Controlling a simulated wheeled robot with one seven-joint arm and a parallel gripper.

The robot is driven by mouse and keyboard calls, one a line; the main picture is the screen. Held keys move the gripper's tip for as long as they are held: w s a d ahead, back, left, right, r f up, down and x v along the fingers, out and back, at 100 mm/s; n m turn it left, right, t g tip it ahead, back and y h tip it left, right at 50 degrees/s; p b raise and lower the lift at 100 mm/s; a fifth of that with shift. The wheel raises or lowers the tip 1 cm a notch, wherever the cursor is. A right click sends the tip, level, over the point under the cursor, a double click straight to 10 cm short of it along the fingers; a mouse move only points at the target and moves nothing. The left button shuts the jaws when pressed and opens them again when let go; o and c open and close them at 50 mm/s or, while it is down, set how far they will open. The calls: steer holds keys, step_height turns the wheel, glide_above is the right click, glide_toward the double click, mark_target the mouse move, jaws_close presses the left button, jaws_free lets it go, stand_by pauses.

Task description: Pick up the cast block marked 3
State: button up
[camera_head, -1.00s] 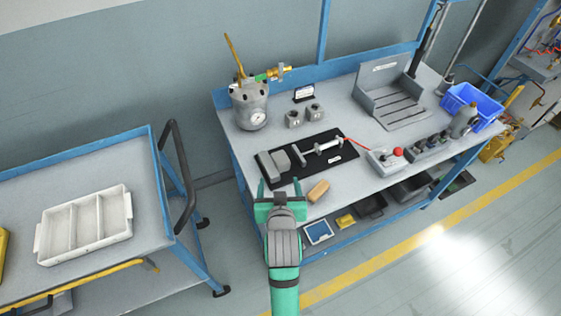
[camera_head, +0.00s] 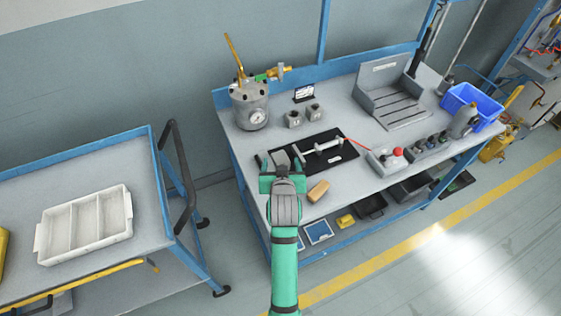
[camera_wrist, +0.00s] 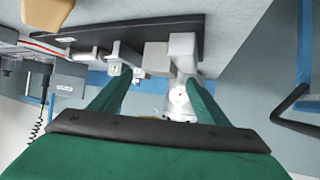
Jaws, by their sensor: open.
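Two small grey cast blocks stand side by side on the bench behind the black mat, the left block (camera_head: 293,119) and the right block (camera_head: 314,111). Each has a dark mark, too small to read, so I cannot tell which is marked 3. They seem to show small in the wrist view too, one (camera_wrist: 115,69) beside the other (camera_wrist: 138,75). My gripper (camera_head: 281,160) is open and empty, over the front left of the mat, nearer the front edge than the blocks. Its green fingers (camera_wrist: 158,84) stand apart in the wrist view.
A pressure pot with a gauge (camera_head: 250,107) stands left of the blocks, a small sign (camera_head: 304,93) behind them. The black mat (camera_head: 335,143) carries grey and metal parts. A tan block (camera_head: 318,191) lies near the front edge. A grey angled fixture (camera_head: 393,95) stands to the right.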

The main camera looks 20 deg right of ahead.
mark_target(280, 161)
steer(key=shift+x, duration=1.35)
steer(key=shift+c, duration=0.6)
steer(key=c, duration=1.3)
steer(key=shift+a, duration=0.1)
steer(key=shift+c, duration=0.8)
